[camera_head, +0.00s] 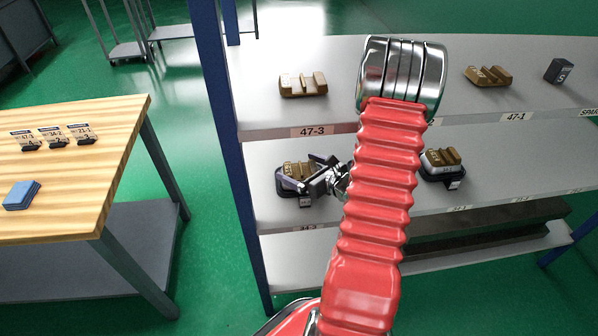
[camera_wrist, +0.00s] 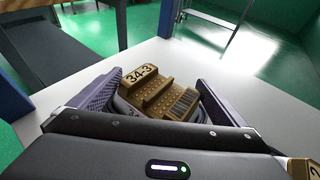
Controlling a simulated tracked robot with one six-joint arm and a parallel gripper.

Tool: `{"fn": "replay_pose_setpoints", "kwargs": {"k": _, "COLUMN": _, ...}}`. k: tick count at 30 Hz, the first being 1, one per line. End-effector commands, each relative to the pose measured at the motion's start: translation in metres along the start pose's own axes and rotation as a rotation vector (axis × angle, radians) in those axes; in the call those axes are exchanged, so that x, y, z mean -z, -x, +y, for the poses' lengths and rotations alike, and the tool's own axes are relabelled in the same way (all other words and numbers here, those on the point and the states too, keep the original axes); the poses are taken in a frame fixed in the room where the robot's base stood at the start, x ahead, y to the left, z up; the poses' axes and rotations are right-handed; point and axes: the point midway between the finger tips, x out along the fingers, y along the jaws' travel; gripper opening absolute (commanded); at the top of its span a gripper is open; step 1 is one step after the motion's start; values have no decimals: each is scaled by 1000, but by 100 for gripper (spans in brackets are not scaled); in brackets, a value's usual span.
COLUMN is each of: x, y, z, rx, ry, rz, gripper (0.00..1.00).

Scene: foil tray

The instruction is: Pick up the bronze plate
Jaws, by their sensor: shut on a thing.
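The bronze plate (camera_wrist: 160,92), a ridged block with a "34-3" label and a barcode, sits between the two fingers of my gripper (camera_wrist: 160,85) in the wrist view. The gripper is shut on it. In the head view the plate (camera_head: 297,170) is at the left end of the middle shelf, in or on a dark tray (camera_head: 290,187). My gripper (camera_head: 318,178) reaches it from the right. I cannot tell whether the plate is clear of the tray.
Other bronze plates stand on the upper shelf, at left (camera_head: 303,86) and right (camera_head: 488,77). Another (camera_head: 441,157) sits in a dark tray on the middle shelf. A dark box (camera_head: 558,71) is at upper right. A wooden table (camera_head: 75,185) stands left, beyond a blue post (camera_head: 215,90).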

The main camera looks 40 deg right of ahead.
Motion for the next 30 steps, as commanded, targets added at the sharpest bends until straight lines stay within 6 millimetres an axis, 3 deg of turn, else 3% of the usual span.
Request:
{"fn": "replay_pose_setpoints", "kwargs": {"k": 6, "x": -1, "y": 0, "z": -1, "rx": 2, "ry": 1, "rz": -1, "gripper": 57}}
{"fn": "replay_pose_setpoints", "kwargs": {"k": 17, "x": -4, "y": 1, "z": 0, "rx": 0, "ry": 2, "rz": -2, "gripper": 56}}
{"fn": "replay_pose_setpoints", "kwargs": {"k": 30, "x": -30, "y": 9, "z": 2, "rx": -4, "ry": 3, "rz": -3, "gripper": 56}}
